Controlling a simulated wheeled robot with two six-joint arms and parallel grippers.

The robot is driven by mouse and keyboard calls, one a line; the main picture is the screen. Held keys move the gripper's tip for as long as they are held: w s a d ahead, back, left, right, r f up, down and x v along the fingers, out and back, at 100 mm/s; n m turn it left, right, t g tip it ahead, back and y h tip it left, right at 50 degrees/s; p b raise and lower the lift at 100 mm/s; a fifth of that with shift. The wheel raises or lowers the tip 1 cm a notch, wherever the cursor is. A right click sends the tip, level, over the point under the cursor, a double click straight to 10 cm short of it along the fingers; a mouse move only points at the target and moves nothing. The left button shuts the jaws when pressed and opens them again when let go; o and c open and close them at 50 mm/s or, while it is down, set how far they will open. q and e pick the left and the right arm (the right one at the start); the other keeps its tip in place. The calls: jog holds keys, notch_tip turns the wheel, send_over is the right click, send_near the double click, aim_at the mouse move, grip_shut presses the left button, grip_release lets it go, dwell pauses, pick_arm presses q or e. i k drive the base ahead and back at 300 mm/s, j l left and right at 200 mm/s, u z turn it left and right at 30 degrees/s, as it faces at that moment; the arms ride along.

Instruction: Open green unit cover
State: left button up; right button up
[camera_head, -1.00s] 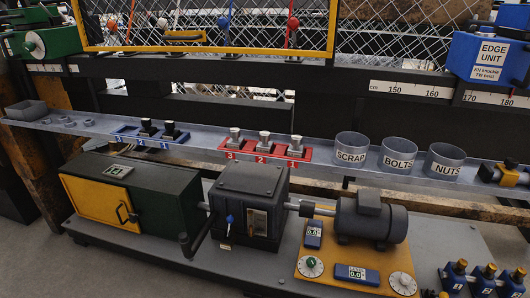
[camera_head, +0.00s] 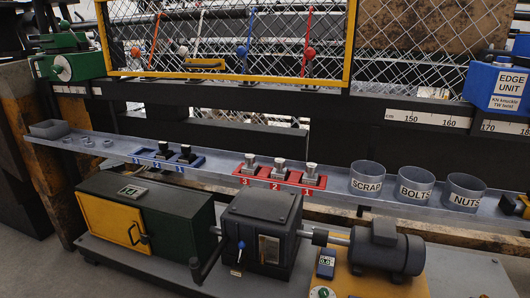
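A dark green box (camera_head: 178,222) with a yellow front panel (camera_head: 110,222) stands on the lower bench at the left. The yellow panel has a dark handle and looks closed. I cannot tell which of these two carries the cover named in the task. Neither of my grippers shows in the head view.
A yellow-framed chain-link panel (camera_head: 349,40) stands at the back. A narrow grey shelf (camera_head: 222,163) holds a blue tray (camera_head: 150,157), a red tray (camera_head: 262,177) and bins marked SCRAP (camera_head: 367,187), BOLTS (camera_head: 415,192) and NUTS (camera_head: 464,198). A blue EDGE UNIT (camera_head: 497,88) sits at the right.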

aim_at(55, 41)
jog(key=u, duration=1.3)
